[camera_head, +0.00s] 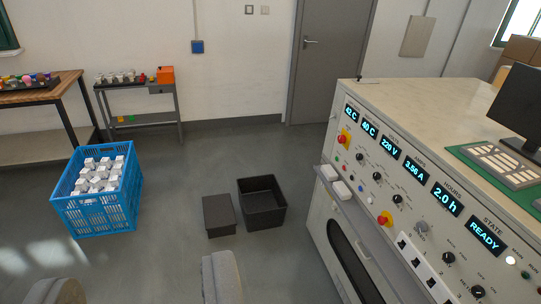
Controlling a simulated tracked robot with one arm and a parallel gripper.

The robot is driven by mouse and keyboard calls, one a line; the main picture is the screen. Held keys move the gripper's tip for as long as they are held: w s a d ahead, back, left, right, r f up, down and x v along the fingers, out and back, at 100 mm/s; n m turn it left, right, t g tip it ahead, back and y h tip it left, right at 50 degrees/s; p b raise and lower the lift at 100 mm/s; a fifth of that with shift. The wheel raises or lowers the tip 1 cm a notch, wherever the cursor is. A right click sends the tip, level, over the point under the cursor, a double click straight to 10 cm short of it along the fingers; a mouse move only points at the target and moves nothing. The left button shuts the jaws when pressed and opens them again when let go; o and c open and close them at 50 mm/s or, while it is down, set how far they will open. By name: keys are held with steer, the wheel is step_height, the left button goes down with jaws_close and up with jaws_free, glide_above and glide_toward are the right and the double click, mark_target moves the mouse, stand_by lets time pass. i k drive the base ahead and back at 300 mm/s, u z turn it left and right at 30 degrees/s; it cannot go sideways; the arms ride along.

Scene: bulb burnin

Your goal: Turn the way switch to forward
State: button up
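The grey control panel (400,200) of a large cabinet stands at the right.
A blue crate (95,222) of white boxes stands on the floor at left. The cabinet has a narrow front ledge (352,208). Its displays (486,235) include "READY" and "2.0 h". Floor between crate and bins is clear.

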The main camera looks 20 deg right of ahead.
mark_target(449, 258)
steer(key=z, duration=0.5)
steer(key=i, duration=0.85)
steer(key=z, duration=0.65)
steer(key=k, duration=0.8)
steer(key=z, duration=0.2)
steer(key=i, duration=0.9)
steer(key=u, duration=0.1)
